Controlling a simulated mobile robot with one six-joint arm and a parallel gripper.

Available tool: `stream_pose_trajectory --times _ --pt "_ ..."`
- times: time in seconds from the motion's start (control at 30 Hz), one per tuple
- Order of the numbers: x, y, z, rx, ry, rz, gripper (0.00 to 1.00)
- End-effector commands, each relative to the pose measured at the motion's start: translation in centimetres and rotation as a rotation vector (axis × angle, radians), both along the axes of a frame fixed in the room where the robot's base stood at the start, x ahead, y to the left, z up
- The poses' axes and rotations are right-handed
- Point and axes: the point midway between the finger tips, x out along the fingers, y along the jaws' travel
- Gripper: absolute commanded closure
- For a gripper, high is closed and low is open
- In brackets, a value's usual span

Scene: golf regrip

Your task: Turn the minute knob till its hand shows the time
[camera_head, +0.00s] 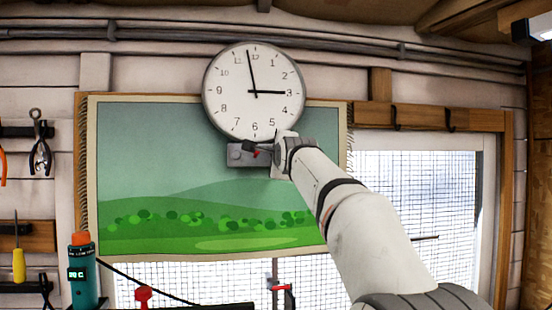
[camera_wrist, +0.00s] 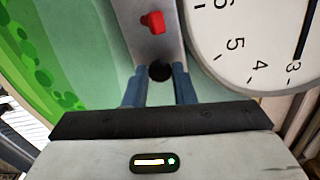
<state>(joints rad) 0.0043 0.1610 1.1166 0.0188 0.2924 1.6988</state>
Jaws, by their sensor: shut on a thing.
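The round white clock (camera_head: 228,108) hangs on the wall. Its long hand points just left of 12 and its shorter hand points at 3. The clock's lower edge also shows in the wrist view (camera_wrist: 232,22). A grey box (camera_head: 233,161) sits just below the clock; in the wrist view it carries a red knob (camera_wrist: 152,22) and a round black knob (camera_wrist: 160,71). My gripper (camera_wrist: 160,84) has its two blue fingers shut on the black knob, one on each side. No label on the knobs is readable.
A green landscape hanging (camera_head: 190,150) covers the wall behind the box. Pliers (camera_head: 39,145) and a yellow-handled screwdriver (camera_head: 18,262) hang at the left. A teal device (camera_head: 83,280) stands at the lower left. A mesh window (camera_head: 425,190) is at the right.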

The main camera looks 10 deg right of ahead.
Motion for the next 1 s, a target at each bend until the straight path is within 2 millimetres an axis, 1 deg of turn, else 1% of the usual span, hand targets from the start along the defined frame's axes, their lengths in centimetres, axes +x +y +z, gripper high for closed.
stream_pose_trajectory --times 0.2,0.4,0.93,0.97,1.0 --pt "0.06 -0.01 -0.19 0.119 0.003 -0.001 0.99" --pt "0.06 -0.02 -0.19 0.18 0.004 0.0 0.99" --pt "0.08 -0.04 -0.23 0.204 0.005 -0.001 0.99" --pt "0.08 -0.04 -0.23 0.204 0.005 -0.001 0.76" --pt "0.08 -0.04 -0.23 0.203 0.004 -0.001 0.73"
